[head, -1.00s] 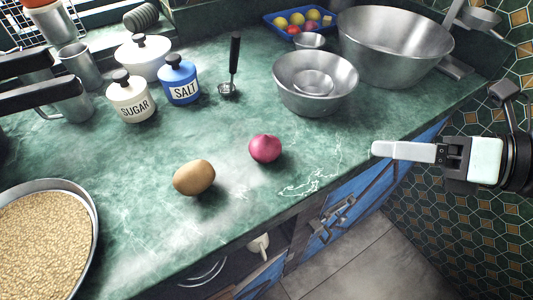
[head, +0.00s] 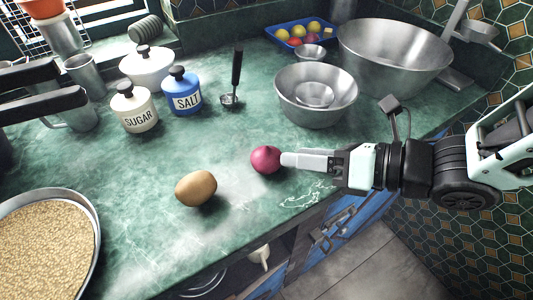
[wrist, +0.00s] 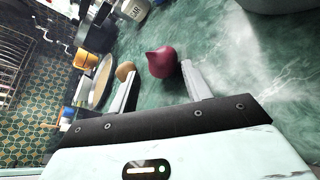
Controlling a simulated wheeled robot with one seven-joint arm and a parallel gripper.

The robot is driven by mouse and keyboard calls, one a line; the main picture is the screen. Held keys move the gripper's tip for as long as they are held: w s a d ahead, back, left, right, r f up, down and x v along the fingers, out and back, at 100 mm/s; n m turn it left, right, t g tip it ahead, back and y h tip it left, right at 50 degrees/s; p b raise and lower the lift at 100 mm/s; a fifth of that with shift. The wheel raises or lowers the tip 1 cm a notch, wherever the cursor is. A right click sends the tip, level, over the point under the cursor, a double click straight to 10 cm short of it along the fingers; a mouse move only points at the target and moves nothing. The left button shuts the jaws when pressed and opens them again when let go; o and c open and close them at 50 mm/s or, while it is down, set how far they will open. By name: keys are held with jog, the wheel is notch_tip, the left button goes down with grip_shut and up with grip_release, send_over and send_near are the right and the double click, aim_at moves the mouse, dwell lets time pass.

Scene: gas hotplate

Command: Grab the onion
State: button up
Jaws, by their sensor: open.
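The onion (head: 265,159) is round and purple-red and sits on the green marble counter, to the right of a brown potato (head: 196,188). My gripper (head: 284,160) reaches in from the right, with its fingertips right beside the onion in the head view. In the wrist view the onion (wrist: 162,62) lies just ahead of the open fingers, between their lines and nearer the right finger. My gripper (wrist: 158,82) is open and holds nothing. Whether a fingertip touches the onion I cannot tell.
A pan of grain (head: 45,245) stands at left. Sugar (head: 134,108) and salt (head: 182,91) jars stand behind. Steel bowls (head: 316,95) stand behind my gripper, and a ladle (head: 232,80) stands between. The counter around the onion is mostly clear; its front edge is near.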

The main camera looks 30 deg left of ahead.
aim_at(278, 154)
jog(key=x, duration=0.4)
jog(key=shift+a+p, duration=0.2)
jog(key=shift+p, duration=0.1)
jog(key=shift+c, duration=0.3)
jog(key=c, duration=0.6)
